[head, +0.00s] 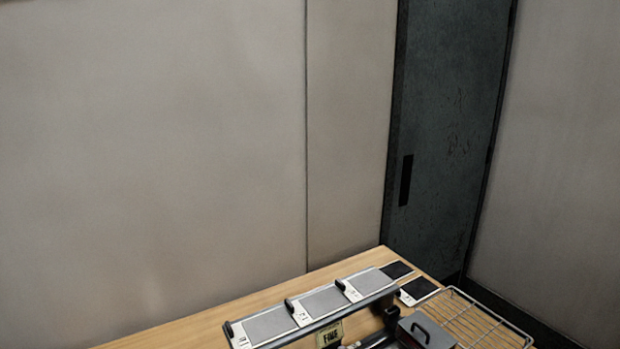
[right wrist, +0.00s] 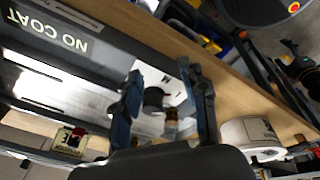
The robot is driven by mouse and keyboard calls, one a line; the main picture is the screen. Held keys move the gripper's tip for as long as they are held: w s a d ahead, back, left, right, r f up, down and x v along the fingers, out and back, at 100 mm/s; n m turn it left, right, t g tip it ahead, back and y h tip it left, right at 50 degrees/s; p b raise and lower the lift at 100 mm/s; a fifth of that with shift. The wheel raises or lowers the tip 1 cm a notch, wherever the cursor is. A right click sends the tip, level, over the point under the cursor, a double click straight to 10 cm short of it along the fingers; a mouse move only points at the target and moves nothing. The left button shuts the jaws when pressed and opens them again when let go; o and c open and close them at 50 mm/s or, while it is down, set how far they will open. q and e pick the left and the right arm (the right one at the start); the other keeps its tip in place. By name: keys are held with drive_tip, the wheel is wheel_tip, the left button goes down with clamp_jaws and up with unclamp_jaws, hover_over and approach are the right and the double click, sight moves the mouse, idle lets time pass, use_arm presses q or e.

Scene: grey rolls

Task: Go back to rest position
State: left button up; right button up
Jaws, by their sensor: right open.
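My right gripper (right wrist: 160,82) shows in the right wrist view, its two dark blue fingers spread apart. A dark round part (right wrist: 153,101) and a small brass-coloured piece (right wrist: 171,123) show in the gap between the fingers, and I see no finger closed on them. I cannot tell how far off they are. My left gripper is in neither view. No gripper can be made out in the head view.
A wooden table (head: 285,288) carries a rack with grey panels (head: 318,302), a "FINE" tag (head: 329,334), a wire tray (head: 478,318) and a grey handled box (head: 426,331). A pale roll-like thing (right wrist: 248,133) lies right of my gripper. A wall and dark door (head: 440,130) stand behind.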

drive_tip(key=s+d+r+m+t+h, duration=0.1)
drive_tip(key=s+d+r+m, duration=0.1)
drive_tip(key=s+m, duration=0.55)
drive_tip(key=s+d+r+m+t, duration=0.1)
drive_tip(key=s+d+m, duration=0.2)
drive_tip(key=s+m, duration=0.4)
wheel_tip(320, 180, down, 28)
drive_tip(key=s+n+g+b, duration=0.1)
drive_tip(key=s+g+b, duration=0.1)
drive_tip(key=s+d+f+b, duration=0.1)
drive_tip(key=s+d+f, duration=0.1)
drive_tip(key=s+f, duration=1.5)
drive_tip(key=shift+d+f+g+h, duration=0.2)
drive_tip(key=shift+f+g+h, duration=0.1)
drive_tip(key=shift+g, duration=0.1)
